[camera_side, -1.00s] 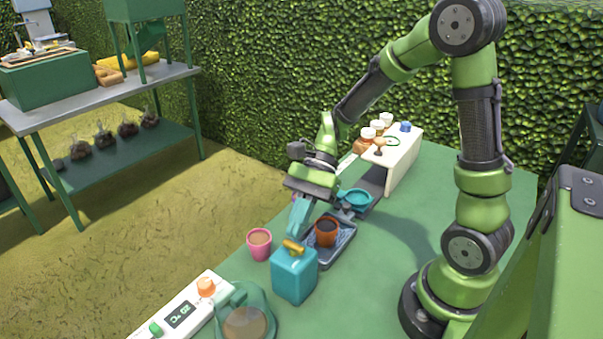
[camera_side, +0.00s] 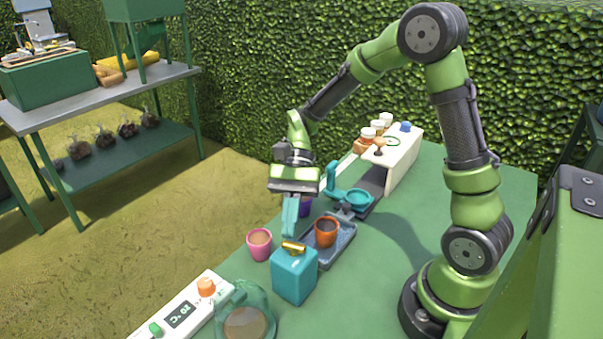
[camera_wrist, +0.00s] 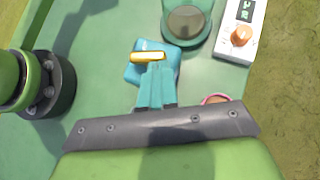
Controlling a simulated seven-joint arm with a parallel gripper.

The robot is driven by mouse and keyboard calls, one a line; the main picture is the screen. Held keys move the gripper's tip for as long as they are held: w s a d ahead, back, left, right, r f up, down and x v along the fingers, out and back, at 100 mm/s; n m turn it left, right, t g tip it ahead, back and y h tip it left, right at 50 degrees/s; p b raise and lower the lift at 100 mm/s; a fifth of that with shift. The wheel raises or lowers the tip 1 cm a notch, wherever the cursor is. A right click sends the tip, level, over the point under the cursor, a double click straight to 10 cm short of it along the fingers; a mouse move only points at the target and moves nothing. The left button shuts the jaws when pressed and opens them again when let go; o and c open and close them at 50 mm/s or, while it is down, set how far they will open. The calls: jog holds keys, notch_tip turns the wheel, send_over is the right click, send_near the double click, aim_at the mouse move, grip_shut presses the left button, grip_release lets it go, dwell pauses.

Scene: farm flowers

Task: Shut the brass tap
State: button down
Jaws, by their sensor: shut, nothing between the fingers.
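The brass tap (camera_side: 293,247) is a short gold bar on top of a teal box (camera_side: 295,275) at the front of the green table. In the wrist view the tap (camera_wrist: 147,57) lies across the teal box (camera_wrist: 138,75). My gripper (camera_side: 289,234) has teal fingers pointing down, shut and empty, just behind and above the tap. In the wrist view the fingertips (camera_wrist: 156,66) overlap the tap's near edge. I cannot tell whether they touch it.
An orange pot (camera_side: 326,232) stands in a grey tray (camera_side: 345,245) right of the box. A pink pot (camera_side: 259,244) stands to its left. A teal-rimmed glass vessel (camera_side: 245,318) and a white panel with an orange knob (camera_side: 206,287) are in front.

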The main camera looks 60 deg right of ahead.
jog(key=n+g, duration=0.1)
jog(key=n+h, duration=0.1)
jog(key=shift+w+a+n+g, duration=0.3)
jog(key=shift+w+a+g, duration=0.05)
jog(key=shift+a+g, duration=0.05)
jog(key=a+n+g+h, duration=0.1)
jog(key=n+h, duration=0.1)
jog(key=n, duration=0.1)
jog(key=a+n+g+h, duration=0.1)
jog(key=n+h, duration=0.1)
jog(key=n, duration=0.1)
jog(key=a+n+g+h, duration=0.1)
jog(key=n+h, duration=0.1)
jog(key=n, duration=0.1)
jog(key=shift+w+a+h, duration=0.15)
jog(key=shift+h, duration=0.15)
jog(key=shift+a, duration=0.2)
dwell(1.0)
dwell(0.7)
jog(key=v, duration=0.7)
jog(key=shift+w, duration=0.25)
jog(key=shift+r, duration=0.1)
